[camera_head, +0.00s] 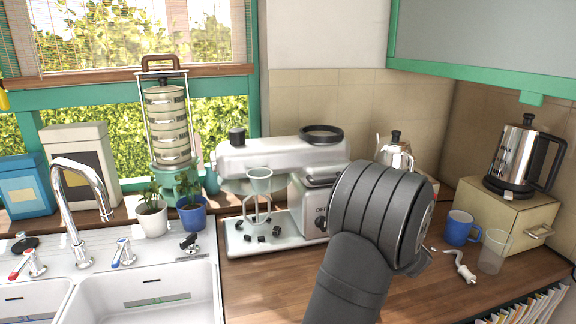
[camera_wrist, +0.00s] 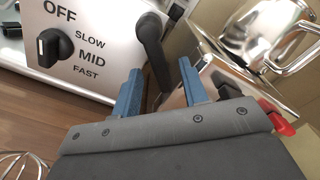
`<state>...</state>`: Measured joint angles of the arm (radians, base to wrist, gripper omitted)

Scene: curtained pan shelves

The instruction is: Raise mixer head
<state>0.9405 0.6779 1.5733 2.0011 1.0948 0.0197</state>
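The white stand mixer (camera_head: 280,153) stands on the counter in the middle of the head view, its head roughly level. My arm hides its right side. In the wrist view the mixer body (camera_wrist: 85,25) shows a speed knob (camera_wrist: 55,46) marked OFF, SLOW, MID and FAST. A black lever (camera_wrist: 154,48) stands at the right edge of the body. My gripper (camera_wrist: 160,85) is open, its two blue fingers apart on either side of the lever's line. I cannot tell whether they touch it. The fingertips are hidden in the head view.
A steel kettle (camera_head: 395,150) stands behind my wrist. A blue mug (camera_head: 460,228), a clear cup (camera_head: 494,250) and an electric kettle (camera_head: 520,155) on a box are at the right. The sink (camera_head: 150,295) is at the left. Wire loops (camera_wrist: 22,165) show at the wrist view's lower left.

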